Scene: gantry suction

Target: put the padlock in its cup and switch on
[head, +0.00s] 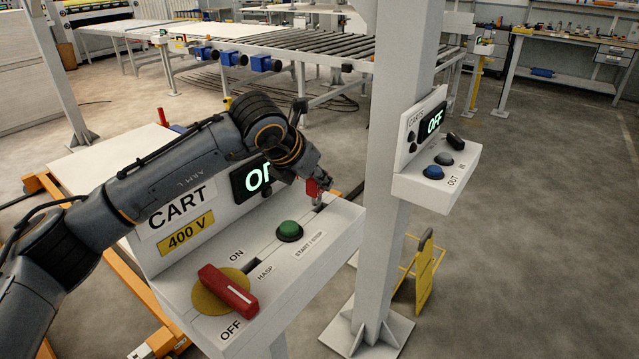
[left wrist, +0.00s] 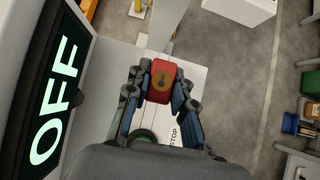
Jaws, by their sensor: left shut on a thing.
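My left gripper (head: 314,186) is shut on the red padlock (head: 312,188), above the far right end of the cart control box (head: 342,228). A cup is not clearly visible; the area under the padlock is partly hidden. The red switch handle (head: 228,290) sits on a yellow disc between the ON and OFF labels. The display (left wrist: 58,72) reads OFF. My right gripper is not in view.
A green START/STOP button (head: 289,231) stands on the box, close to the gripper. A dark hasp slot (head: 251,266) lies near the switch. A grey post (head: 385,180) rises just right, carrying a second box (head: 435,178) with blue and black buttons.

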